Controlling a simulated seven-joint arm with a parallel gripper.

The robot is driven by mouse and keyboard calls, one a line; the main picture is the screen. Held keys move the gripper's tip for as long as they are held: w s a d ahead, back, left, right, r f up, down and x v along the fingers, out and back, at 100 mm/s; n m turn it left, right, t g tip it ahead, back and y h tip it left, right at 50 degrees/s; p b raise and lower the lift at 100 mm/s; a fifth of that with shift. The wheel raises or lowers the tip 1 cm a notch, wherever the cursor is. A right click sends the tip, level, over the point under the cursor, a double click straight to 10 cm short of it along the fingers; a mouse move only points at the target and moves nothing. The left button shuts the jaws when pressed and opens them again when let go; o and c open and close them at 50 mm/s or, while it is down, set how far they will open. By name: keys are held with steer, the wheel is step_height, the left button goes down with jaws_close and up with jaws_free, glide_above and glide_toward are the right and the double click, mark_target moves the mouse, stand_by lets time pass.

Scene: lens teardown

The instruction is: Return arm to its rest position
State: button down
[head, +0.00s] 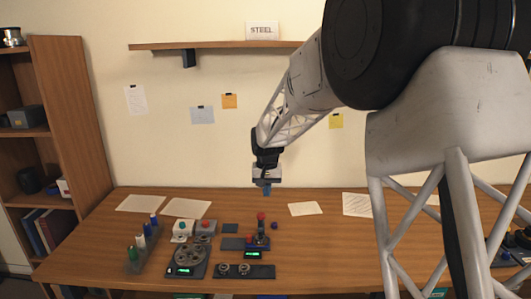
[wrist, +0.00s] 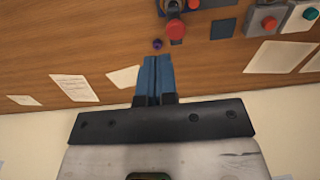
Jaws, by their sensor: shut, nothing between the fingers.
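My gripper (head: 264,188) hangs from my arm above the back part of the wooden table (head: 330,245), in front of the wall. In the wrist view its two blue fingers (wrist: 156,72) lie side by side, shut with nothing between them. A device with a red knob (head: 261,217) stands on the table below and in front of the gripper. The red knob also shows in the wrist view (wrist: 176,28), just beyond the fingertips and apart from them. A small dark blue ball-like piece (head: 274,226) lies beside the device.
A round-topped device with a green display (head: 187,258), a rack of coloured bottles (head: 143,247) and two button boxes (head: 191,229) stand left of centre. Paper sheets (head: 306,208) lie along the back. A wall shelf (head: 220,45) is above. The table between the device and my arm's base is clear.

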steer(key=s+d+r, duration=0.3)
steer(key=s+d, duration=0.1)
steer(key=s, duration=0.4)
steer(key=s+d+r+t, duration=0.1)
steer(key=s+d+r, duration=0.3)
steer(key=s, duration=0.4)
steer(key=s+d+r, duration=0.3)
steer(key=s+d, duration=0.1)
steer(key=s, duration=0.4)
steer(key=s+d+f, duration=0.1)
steer(key=s+d, duration=0.2)
steer(key=s, duration=0.9)
steer(key=s+d+f+t, duration=0.1)
steer(key=s+d+f, duration=0.1)
steer(key=s, duration=1.1)
steer(key=shift+d, duration=0.6)
